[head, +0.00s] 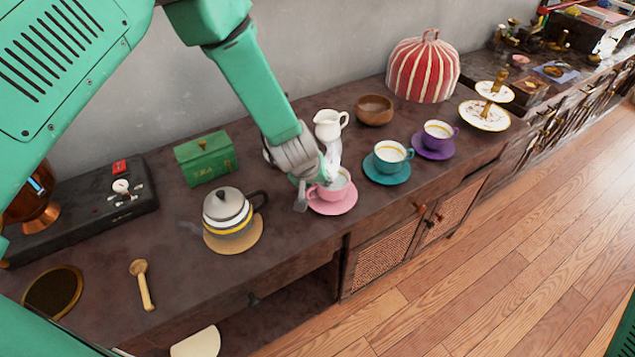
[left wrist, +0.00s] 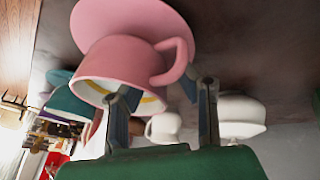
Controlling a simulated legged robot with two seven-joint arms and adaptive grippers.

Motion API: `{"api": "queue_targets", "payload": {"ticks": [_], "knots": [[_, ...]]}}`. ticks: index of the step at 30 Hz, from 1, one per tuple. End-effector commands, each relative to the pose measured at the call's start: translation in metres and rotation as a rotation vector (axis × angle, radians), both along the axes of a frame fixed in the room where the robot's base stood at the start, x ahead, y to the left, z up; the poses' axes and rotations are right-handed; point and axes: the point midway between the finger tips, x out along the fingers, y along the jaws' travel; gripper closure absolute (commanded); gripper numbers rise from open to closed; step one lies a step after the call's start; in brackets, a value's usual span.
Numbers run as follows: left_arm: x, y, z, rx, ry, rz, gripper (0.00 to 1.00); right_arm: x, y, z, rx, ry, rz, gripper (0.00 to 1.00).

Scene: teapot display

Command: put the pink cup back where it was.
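The pink cup (head: 333,185) stands upright on its pink saucer (head: 338,207) near the middle of the counter. In the left wrist view, which is upside down, the cup (left wrist: 125,72) sits against the saucer (left wrist: 135,18). My left gripper (head: 311,188) is at the cup's left, handle side, pointing down. In the left wrist view the left gripper (left wrist: 165,98) has its fingers apart, one overlapping the cup's rim and one beyond the handle. Nothing looks clamped between them; whether a finger touches the cup is unclear. My right gripper is out of view.
A teal cup (head: 389,157) and a purple cup (head: 437,134) stand on saucers to the right. A white pitcher (head: 328,126) and wooden bowl (head: 375,110) stand behind. A teapot (head: 228,211) and green tea box (head: 206,158) are left. The counter's front edge is close to the saucer.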

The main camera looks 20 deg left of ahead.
Motion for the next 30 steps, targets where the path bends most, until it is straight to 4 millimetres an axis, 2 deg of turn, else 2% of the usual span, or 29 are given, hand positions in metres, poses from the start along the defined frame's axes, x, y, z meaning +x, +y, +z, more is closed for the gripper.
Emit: {"api": "queue_targets", "payload": {"ticks": [7, 21, 25, 30], "knots": [[-0.003, 0.000, 0.010, 0.000, -0.001, -0.001, 0.73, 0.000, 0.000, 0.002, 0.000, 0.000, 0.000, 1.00], [-0.042, 0.005, 0.093, 0.002, -0.002, -0.001, 0.73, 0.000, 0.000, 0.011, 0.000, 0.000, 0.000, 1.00], [-0.048, 0.006, 0.105, 0.000, 0.000, 0.000, 0.73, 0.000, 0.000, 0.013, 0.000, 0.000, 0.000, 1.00], [-0.052, 0.006, 0.110, 0.000, 0.001, 0.001, 0.73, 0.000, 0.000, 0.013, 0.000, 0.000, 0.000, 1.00]]}}
